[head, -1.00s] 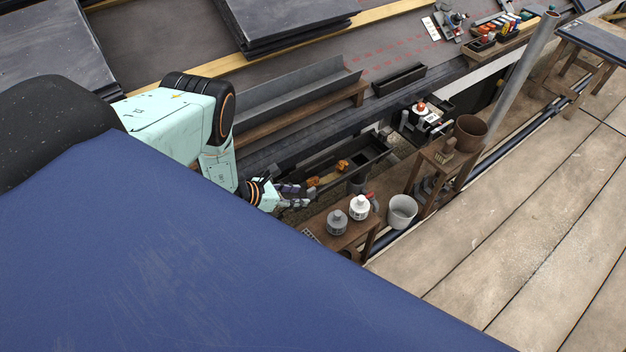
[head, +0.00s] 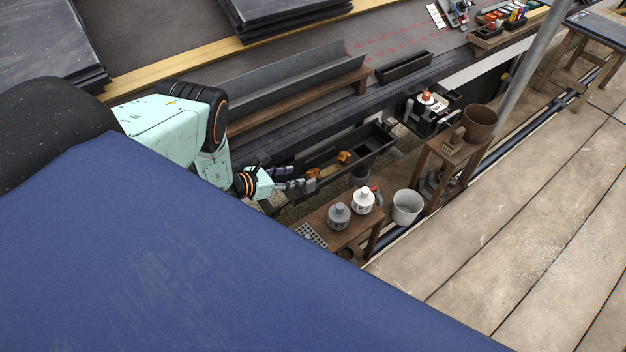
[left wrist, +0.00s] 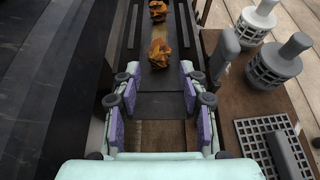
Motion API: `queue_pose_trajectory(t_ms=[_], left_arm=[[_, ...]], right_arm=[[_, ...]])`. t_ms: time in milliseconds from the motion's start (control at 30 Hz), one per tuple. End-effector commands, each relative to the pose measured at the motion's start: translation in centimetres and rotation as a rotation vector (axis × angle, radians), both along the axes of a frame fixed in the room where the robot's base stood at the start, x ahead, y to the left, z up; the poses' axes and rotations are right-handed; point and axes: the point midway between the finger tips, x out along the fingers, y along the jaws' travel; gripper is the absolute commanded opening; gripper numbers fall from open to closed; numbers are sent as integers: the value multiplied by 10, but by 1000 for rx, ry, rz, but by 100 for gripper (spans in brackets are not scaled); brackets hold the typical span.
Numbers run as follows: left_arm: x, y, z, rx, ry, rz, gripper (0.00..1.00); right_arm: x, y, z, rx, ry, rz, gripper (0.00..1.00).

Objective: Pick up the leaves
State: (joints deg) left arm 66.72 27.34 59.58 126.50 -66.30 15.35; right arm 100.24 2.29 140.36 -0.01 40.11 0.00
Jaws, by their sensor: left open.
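Two orange-brown clumps of leaves lie in a dark gutter trough (head: 372,150): a nearer clump (head: 312,173) and a farther clump (head: 345,157). In the left wrist view the nearer clump (left wrist: 159,53) sits just beyond my fingertips, and the farther one (left wrist: 158,11) is near the top edge. My left gripper (head: 297,184) is open and empty. It also shows in the left wrist view (left wrist: 157,82), its purple-padded fingers spread on either side of the trough, with no leaves between them. My right gripper is out of view.
A wooden bench beside the trough holds a grey strainer (head: 339,215), a white one (head: 363,201) and a grid plate (head: 313,234). A grey bucket (head: 407,206) and a brown pot (head: 479,124) stand farther right. A blue surface covers the lower left.

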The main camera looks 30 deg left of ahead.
Motion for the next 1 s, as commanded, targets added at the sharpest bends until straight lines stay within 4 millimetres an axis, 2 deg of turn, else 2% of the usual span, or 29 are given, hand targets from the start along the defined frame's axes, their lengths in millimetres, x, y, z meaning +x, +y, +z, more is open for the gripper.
queue_pose_trajectory(t_ms=[167, 733, 1000], left_arm=[[5, -2, -7, 0, 0, -1, 42], [58, -23, -38, 0, -1, -2, 42], [64, -25, -39, -1, 0, 0, 42]], right_arm=[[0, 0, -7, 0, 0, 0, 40], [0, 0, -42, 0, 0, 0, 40], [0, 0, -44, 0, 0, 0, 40]])
